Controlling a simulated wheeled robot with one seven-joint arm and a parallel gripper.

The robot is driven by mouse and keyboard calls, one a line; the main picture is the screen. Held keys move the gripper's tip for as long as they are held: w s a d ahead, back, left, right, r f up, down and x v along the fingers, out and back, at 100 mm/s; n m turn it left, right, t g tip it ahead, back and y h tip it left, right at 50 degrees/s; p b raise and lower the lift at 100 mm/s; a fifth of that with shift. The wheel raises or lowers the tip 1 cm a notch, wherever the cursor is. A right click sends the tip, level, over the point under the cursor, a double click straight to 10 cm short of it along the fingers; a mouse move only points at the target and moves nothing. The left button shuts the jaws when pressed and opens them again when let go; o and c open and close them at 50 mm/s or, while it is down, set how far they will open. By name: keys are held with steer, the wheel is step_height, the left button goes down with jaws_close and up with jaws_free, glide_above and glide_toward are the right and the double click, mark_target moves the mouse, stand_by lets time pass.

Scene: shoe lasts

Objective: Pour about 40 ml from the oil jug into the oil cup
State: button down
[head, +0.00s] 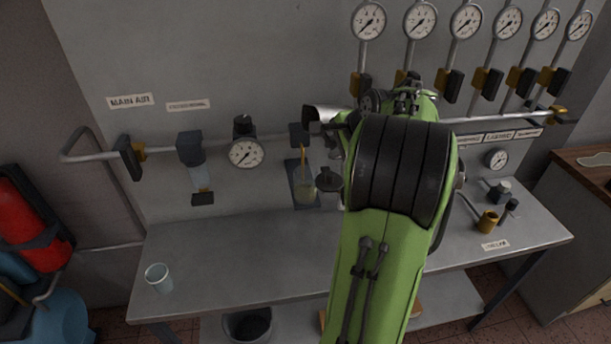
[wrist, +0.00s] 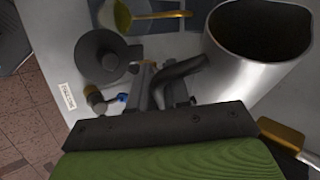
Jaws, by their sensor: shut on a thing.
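The grey metal oil jug (head: 322,116) is tilted high in front of the wall, mostly hidden behind my green arm in the head view. In the wrist view its wide dark mouth and body (wrist: 235,75) fill the upper right. My gripper (wrist: 162,90) is shut on the jug's dark handle (wrist: 185,70). A thin yellow stream runs from the jug's lip down to the oil cup (head: 307,192), which also shows in the wrist view (wrist: 123,14). The cup is clear with yellowish oil in it; its exact level is hard to tell. A dark round lid (head: 328,180) stands open beside it.
A pipe with a dark-handled valve (head: 128,157), a filter (head: 190,148) and a gauge (head: 245,153) runs along the wall. A pale cup (head: 159,278) stands at the bench's left. A brass cup (head: 488,222) is at right. The bench (head: 230,250) between is clear.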

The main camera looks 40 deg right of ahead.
steer(key=shift+d+f+h+b, duration=0.1)
steer(key=shift+f+h+b, duration=0.25)
steer(key=shift+b, duration=1)
steer(key=shift+d+r, duration=0.15)
steer(key=shift+d, duration=0.1)
steer(key=shift+w+d, duration=0.1)
steer(key=shift+d, duration=0.1)
steer(key=shift+w+d+h+b, duration=0.2)
steer(key=shift+h+b, duration=0.25)
steer(key=shift+b, duration=0.35)
stand_by(0.6)
steer(key=r+y+p, duration=0.1)
steer(key=p, duration=0.5)
steer(key=a+r+m+y+p, duration=0.1)
steer(key=y+p, duration=0.1)
steer(key=p, duration=0.4)
steer(key=shift+a+t+y+p, duration=0.2)
steer(key=shift+t+y+p, duration=0.1)
steer(key=shift+t, duration=0.1)
